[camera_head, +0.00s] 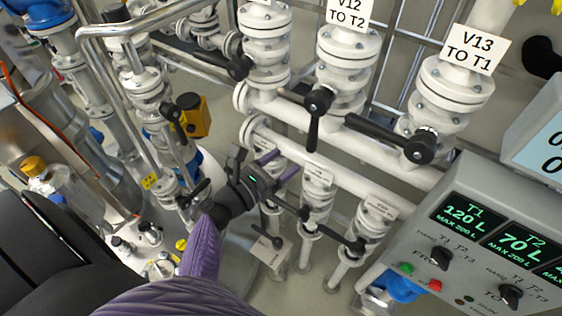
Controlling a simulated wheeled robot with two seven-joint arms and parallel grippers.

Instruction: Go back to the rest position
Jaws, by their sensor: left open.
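My left gripper (284,164) is near the middle of the head view, on a purple-sleeved arm that comes up from the bottom left. Its two purple-grey fingers are apart, with nothing seen between them. They point up and right, in front of the white pipes. Whether they touch a pipe cannot be told. My right gripper is not in view.
White valves with black handles stand behind and right of the gripper, including one labelled V12 TO T2 (346,12) and one V13 TO T1 (470,50). A grey control panel (415,262) with tank displays is at lower right. Metal pipes (95,95) crowd the left.

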